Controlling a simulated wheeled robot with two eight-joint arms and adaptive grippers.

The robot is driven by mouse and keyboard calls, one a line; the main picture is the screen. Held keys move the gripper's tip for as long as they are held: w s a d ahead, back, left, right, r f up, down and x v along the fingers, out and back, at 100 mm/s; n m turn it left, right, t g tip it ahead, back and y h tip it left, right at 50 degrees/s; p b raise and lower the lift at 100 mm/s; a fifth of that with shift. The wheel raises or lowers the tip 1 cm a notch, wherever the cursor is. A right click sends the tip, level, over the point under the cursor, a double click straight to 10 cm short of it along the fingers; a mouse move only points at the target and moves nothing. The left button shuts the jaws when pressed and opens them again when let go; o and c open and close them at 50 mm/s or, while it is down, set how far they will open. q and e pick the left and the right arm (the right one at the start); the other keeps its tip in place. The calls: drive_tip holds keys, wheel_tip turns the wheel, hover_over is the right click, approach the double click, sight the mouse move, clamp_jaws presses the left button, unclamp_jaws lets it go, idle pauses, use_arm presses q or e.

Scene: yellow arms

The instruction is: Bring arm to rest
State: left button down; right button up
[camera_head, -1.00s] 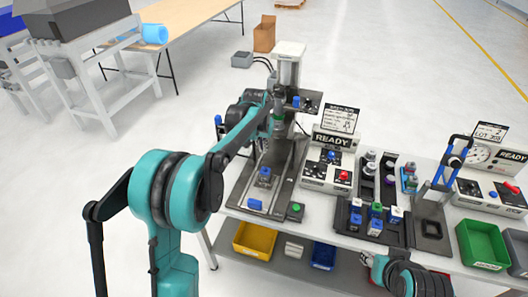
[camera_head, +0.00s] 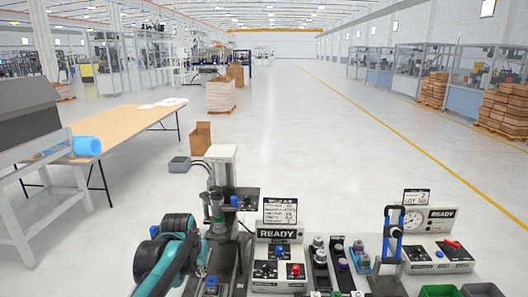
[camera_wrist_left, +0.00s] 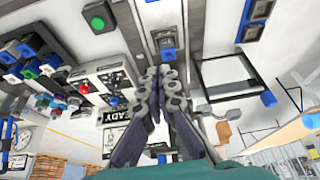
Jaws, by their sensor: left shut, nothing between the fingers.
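My left arm, teal and black, comes in at the bottom left of the head view, in front of the press station (camera_head: 222,170). The arm and station obscure its fingers there. In the left wrist view my left gripper (camera_wrist_left: 165,78) is shut, its dark fingers together with nothing between them. Beyond the tips, a blue part (camera_wrist_left: 168,53) sits in a grey fixture on the bench, apart from the fingers. My right gripper is in neither current view.
The bench holds a READY unit (camera_head: 279,262), several small vials (camera_head: 319,257), a blue-handled press (camera_head: 393,238) and a gauge unit (camera_head: 437,250). A green bin (camera_head: 440,291) shows at the bottom right. A wooden table (camera_head: 115,128) stands at left.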

use_arm(q)
drive_tip(key=s+d+f+t+b, duration=0.1)
drive_tip(key=s+f+b, duration=0.2)
drive_tip(key=s, duration=0.9)
drive_tip(key=s+f+t+b, duration=0.1)
drive_tip(key=s+f+b, duration=0.3)
drive_tip(key=s+f, duration=0.5)
drive_tip(key=s, duration=0.3)
drive_tip(key=shift+d+t, duration=0.35)
drive_tip(key=shift+t, duration=0.05)
